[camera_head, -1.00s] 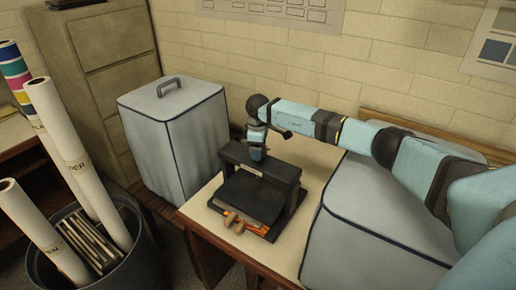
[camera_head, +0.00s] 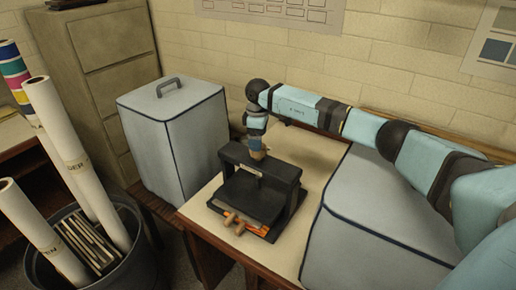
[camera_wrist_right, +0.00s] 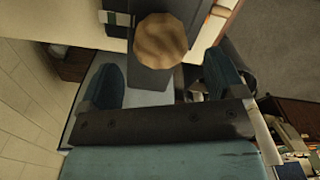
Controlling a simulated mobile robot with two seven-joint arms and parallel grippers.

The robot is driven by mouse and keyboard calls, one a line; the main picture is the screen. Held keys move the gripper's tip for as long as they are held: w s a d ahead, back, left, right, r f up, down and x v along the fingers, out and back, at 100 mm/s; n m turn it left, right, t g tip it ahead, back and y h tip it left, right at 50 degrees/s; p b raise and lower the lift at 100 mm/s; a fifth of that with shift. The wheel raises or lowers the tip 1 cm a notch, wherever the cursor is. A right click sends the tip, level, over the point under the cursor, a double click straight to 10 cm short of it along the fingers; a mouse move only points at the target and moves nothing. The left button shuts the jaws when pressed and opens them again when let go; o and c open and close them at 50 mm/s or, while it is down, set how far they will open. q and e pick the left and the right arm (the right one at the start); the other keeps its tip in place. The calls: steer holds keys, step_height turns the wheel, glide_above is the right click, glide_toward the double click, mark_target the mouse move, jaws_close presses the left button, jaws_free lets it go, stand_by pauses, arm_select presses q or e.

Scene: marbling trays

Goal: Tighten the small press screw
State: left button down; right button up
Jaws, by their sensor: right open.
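The small press (camera_head: 268,205) is a black frame with a crossbar on the light table. Its screw has a round, ridged tan knob (camera_wrist_right: 161,40), which shows large in the right wrist view and as a small tan spot above the crossbar in the head view (camera_head: 257,154). My right gripper (camera_head: 257,143) points down right above the knob. In the right wrist view its two dark blue fingers (camera_wrist_right: 160,66) are spread wide, with the knob lying between their lines and beyond the tips, apart from both. The screw's thread is hidden. My left gripper is out of view.
A grey lidded box (camera_head: 180,135) stands left of the press. A large grey covered box (camera_head: 375,235) stands close on the right. A bin (camera_head: 125,262) with paper rolls is at lower left. A brick wall is behind.

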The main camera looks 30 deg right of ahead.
step_height(320, 180, up, 9)
steer(key=b, duration=0.1)
stand_by(1.2)
stand_by(1.4)
